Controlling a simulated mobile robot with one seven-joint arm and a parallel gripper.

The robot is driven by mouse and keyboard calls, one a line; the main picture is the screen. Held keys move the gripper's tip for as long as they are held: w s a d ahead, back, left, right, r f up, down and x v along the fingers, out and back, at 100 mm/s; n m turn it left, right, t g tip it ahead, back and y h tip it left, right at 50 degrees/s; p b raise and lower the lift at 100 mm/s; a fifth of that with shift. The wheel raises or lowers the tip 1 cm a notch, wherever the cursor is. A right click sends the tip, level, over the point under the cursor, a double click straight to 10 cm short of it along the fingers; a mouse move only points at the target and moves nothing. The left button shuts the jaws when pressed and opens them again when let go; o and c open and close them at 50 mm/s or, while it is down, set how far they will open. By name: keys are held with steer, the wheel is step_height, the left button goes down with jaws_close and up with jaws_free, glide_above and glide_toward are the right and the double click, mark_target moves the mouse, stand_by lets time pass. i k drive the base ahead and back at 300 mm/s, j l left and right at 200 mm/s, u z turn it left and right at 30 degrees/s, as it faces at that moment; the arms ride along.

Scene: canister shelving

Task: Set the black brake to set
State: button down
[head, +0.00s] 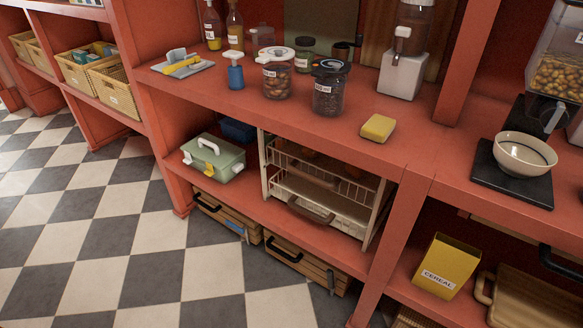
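No part is clearly readable as a black brake. Two low wooden crates with black handles sit on the floor under the bottom shelf: a left crate (212,210) and a right crate (290,255). A small blue lever-like part (237,228) is on the left crate's front. A small dark upright part (331,281) is at the right end of the right crate's front; it may be the black brake, but it is too small to tell its setting. My gripper is not in view.
Above the crates, the shelf holds a green toolbox (212,157) and a cream wire rack (330,190). The counter holds jars, a yellow sponge (378,128) and a grinder (404,70). A yellow cereal box (447,266) stands lower right. The checkered floor (130,240) in front is clear.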

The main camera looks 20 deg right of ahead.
mark_target(330, 272)
steer(key=k+z, duration=0.55)
steer(key=z, duration=0.15)
